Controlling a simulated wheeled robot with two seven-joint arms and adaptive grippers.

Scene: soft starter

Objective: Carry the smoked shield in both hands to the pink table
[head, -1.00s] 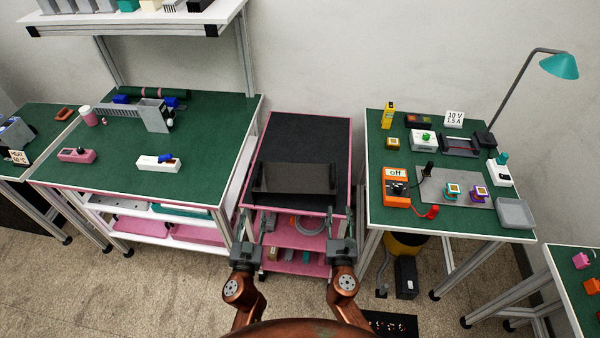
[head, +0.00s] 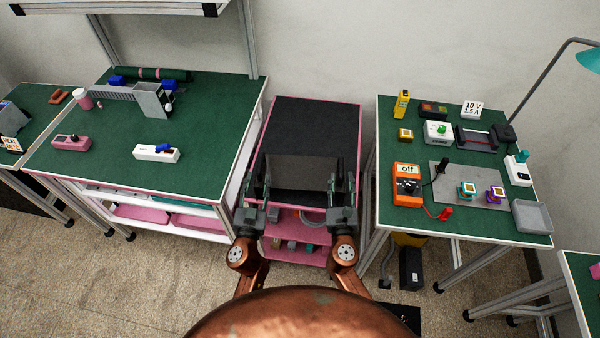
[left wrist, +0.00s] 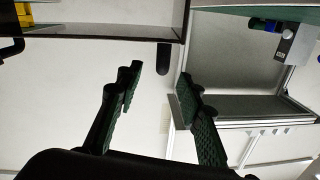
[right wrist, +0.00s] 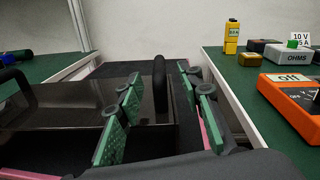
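The smoked shield (head: 301,172), a dark see-through panel, sits toward the front of a pink-framed cart (head: 318,121) with a black top. It has a black handle at each end; one shows in the left wrist view (left wrist: 163,58), the other in the right wrist view (right wrist: 160,77). My left gripper (head: 257,184) is open at the shield's left end, its fingers to either side of that handle. My right gripper (head: 341,186) is open at the right end, with the handle between its fingers. I cannot tell whether either touches. No other pink table is in view.
A green-topped bench (head: 204,120) stands left of the cart, with a white box (head: 157,153) on it. Another green-topped table (head: 395,225) stands close on the right, with an orange meter (head: 407,185). Narrow gaps separate them from the cart. Its lower pink shelves hold items.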

